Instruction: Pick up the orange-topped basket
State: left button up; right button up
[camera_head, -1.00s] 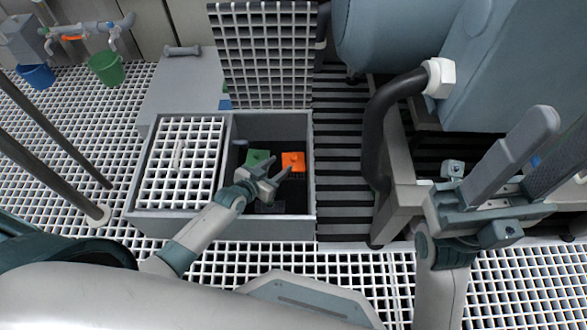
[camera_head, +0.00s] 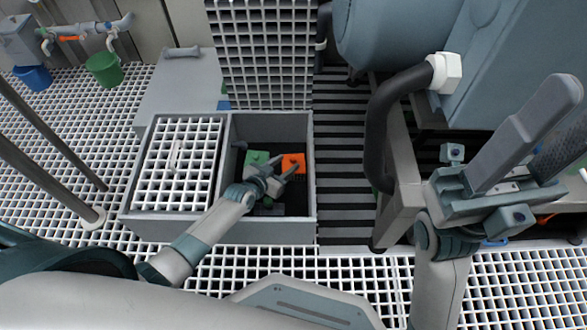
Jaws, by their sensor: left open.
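The orange-topped basket (camera_head: 291,158) sits in the open right half of a grey bin, near its back right corner. Its orange top shows; its lower body is mostly hidden in shadow and behind my gripper. My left gripper (camera_head: 284,167) is open and reaches into the bin from the front left, its fingers just in front of the orange top. I cannot tell whether they touch it. My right gripper (camera_head: 572,112) is large in the right foreground, away from the bin, fingers apart and empty.
A green-topped item (camera_head: 257,157) sits left of the basket, close to my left gripper. The bin's grey rim (camera_head: 311,190) surrounds them. A white grid lid (camera_head: 178,165) covers the left half; another grid (camera_head: 262,60) stands upright behind. A dark pipe (camera_head: 381,140) rises at right.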

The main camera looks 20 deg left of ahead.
pick_arm(q)
jog(key=shift+b+x, duration=0.55)
jog(key=shift+x, duration=0.9)
grip_shut()
